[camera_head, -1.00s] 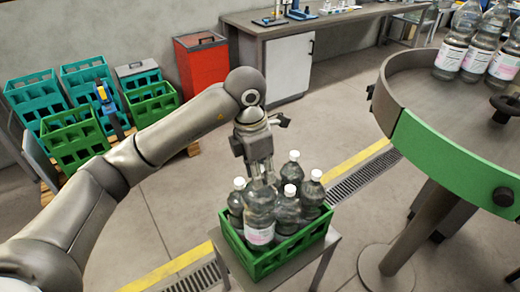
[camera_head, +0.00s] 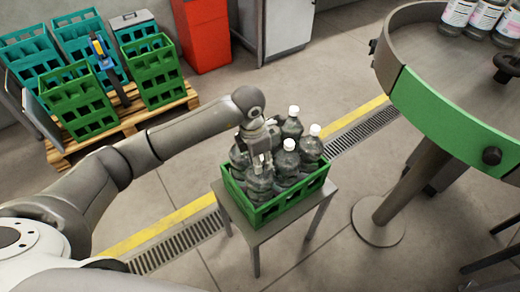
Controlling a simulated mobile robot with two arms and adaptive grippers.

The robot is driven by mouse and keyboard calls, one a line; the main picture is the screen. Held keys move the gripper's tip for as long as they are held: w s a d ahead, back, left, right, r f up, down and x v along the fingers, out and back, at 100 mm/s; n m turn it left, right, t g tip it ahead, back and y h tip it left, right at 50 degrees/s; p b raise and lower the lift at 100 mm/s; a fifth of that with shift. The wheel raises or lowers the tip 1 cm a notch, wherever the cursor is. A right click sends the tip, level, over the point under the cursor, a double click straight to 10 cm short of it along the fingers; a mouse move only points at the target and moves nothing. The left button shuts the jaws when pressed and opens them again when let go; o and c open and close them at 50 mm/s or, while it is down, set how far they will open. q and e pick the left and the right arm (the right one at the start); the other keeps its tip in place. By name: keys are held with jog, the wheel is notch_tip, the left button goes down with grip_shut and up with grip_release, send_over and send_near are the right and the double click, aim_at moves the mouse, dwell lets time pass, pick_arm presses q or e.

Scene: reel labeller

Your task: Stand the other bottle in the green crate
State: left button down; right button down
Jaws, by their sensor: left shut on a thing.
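My left gripper (camera_head: 262,158) reaches in from the left and is shut on a clear bottle (camera_head: 260,184). The held bottle looks upright, with its lower part down behind the near wall of the green crate (camera_head: 290,206). Whether its base touches the crate floor is hidden. Several other clear bottles with white caps stand in the crate, among them one (camera_head: 288,165) right of the held one and one (camera_head: 311,150) at the right. The gripper partly hides the bottles behind it. My right gripper is not in view.
The crate rests on a small grey table (camera_head: 245,212). A round turntable with a green rim panel (camera_head: 448,125) stands at the right, with labelled bottles (camera_head: 484,15) on it. Stacked crates (camera_head: 155,72) stand on a pallet at the back left. A red cabinet (camera_head: 201,32) stands behind.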

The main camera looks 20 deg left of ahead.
pick_arm(q)
jog(key=shift+w+f, duration=0.15)
jog(key=shift+f, duration=0.15)
jog(key=c, duration=1.2)
grip_release()
jog(key=shift+s+f, duration=0.1)
jog(key=shift+s, duration=0.1)
jog(key=shift+o, duration=0.2)
jog(key=r+b, duration=0.1)
jog(key=r, duration=0.2)
jog(key=r+b, duration=0.1)
jog(key=r, duration=0.3)
jog(key=a+r+b, duration=0.1)
jog(key=r, duration=0.3)
jog(key=shift+s, duration=0.4)
jog(key=shift+r+b, duration=0.3)
jog(key=shift+r, duration=0.25)
